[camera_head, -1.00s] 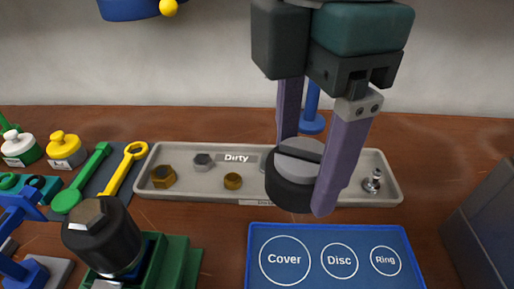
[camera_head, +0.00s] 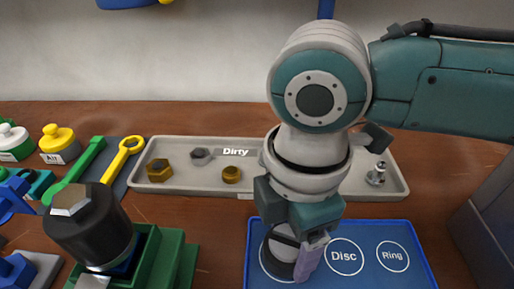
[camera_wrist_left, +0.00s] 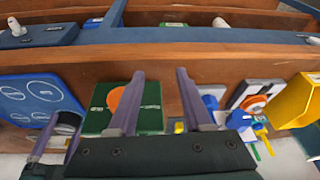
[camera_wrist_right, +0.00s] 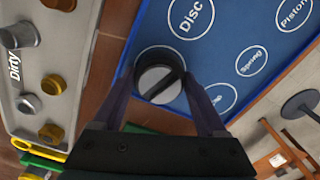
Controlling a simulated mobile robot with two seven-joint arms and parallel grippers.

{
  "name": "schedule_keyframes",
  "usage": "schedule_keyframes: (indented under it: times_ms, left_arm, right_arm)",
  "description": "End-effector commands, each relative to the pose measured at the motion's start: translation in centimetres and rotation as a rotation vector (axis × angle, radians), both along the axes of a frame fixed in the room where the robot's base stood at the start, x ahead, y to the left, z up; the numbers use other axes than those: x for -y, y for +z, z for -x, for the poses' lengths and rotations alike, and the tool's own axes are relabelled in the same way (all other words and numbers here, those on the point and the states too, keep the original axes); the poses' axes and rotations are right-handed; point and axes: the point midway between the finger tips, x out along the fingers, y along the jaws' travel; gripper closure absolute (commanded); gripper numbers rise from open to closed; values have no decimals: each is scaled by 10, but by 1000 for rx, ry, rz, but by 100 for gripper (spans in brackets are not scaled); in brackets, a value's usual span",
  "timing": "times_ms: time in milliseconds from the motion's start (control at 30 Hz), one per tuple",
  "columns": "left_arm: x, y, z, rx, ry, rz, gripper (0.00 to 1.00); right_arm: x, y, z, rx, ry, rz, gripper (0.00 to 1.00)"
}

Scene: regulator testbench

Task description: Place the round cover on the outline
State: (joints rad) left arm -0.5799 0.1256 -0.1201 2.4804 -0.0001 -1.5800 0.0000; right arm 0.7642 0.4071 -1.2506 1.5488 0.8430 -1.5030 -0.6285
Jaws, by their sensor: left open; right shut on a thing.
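The round cover (camera_head: 281,246) is a black disc with a slotted grey top. My right gripper (camera_head: 290,258) is shut on it, one finger on each side. It is at the Cover outline on the blue mat (camera_head: 345,231), hiding much of that outline. In the right wrist view the cover (camera_wrist_right: 158,80) sits between the fingertips over the mat's corner; I cannot tell if it touches the mat. My left gripper (camera_wrist_left: 160,74) is open and empty above a green board (camera_wrist_left: 152,112) in the left wrist view, and is out of the head view.
A grey Dirty tray (camera_head: 200,184) with nuts and a fitting lies behind the mat. A black capped cylinder (camera_head: 90,228) in a green holder (camera_head: 170,255) stands left of it. The Disc (camera_head: 344,257) and Ring (camera_head: 392,256) outlines are empty. A grey box (camera_head: 490,225) stands at the right.

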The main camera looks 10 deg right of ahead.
Motion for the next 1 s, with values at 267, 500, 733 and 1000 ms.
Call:
schedule_keyframes:
  times_ms: [267,500,733,1000]
  left_arm:
    - [0,-1,0,0,0,0,50]
    - [1,-1,0,0,2,3,50]
    - [2,1,0,0,6,9,50]
    - [3,11,0,0,7,10,50]
  right_arm:
    - [0,-2,0,0,0,-1,22]
    - [0,-2,0,0,0,-1,0]
    - [0,2,0,1,0,0,0]
    - [-1,49,-1,4,0,-3,0]
